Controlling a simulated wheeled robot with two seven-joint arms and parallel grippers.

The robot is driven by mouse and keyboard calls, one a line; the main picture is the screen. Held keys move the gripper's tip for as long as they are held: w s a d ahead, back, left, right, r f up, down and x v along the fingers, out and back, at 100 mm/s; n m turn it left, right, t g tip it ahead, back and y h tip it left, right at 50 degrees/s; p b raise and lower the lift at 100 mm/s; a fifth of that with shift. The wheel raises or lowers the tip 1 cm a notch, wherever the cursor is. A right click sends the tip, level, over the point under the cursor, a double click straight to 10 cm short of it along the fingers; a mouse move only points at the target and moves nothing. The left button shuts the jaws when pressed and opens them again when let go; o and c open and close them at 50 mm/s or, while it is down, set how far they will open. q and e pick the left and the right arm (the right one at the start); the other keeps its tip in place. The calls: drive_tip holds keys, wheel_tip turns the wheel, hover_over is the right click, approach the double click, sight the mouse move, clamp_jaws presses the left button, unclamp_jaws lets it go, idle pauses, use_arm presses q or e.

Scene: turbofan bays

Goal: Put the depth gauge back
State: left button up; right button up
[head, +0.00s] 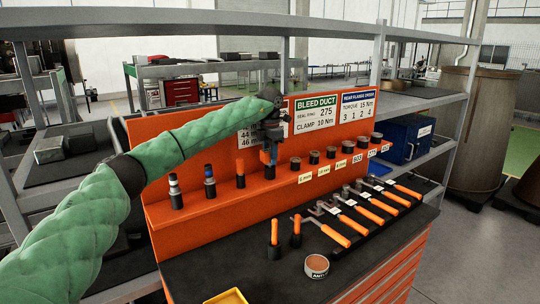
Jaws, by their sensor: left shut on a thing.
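My left gripper (269,148) reaches in from the left on its green-sleeved arm and points down over the orange shelf of the tool bench. It is shut on a small upright tool, taken as the depth gauge (270,172), whose orange and dark lower part shows below the fingers. The gauge is at the shelf's row of holders, between an orange-handled tool (240,170) and a dark round piece (295,163). Whether its foot is seated or just above the shelf I cannot tell. The fingers hide its top. My right gripper is not in view.
Orange-handled tools lie on the black worktop (235,265), with two upright orange handles (274,235) and a round tin (316,266). A "BLEED DUCT" sign (315,112) stands behind.

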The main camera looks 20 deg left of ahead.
use_arm(q)
drive_tip(key=shift+f, duration=0.55)
idle(0.4)
drive_tip(key=o, duration=1.2)
drive_tip(key=shift+c, duration=0.2)
drive_tip(key=shift+b, duration=0.3)
drive_tip(key=shift+r, duration=0.25)
wheel_tip(320, 180, up, 7)
drive_tip(key=b, duration=0.3)
drive_tip(key=shift+r, duration=0.1)
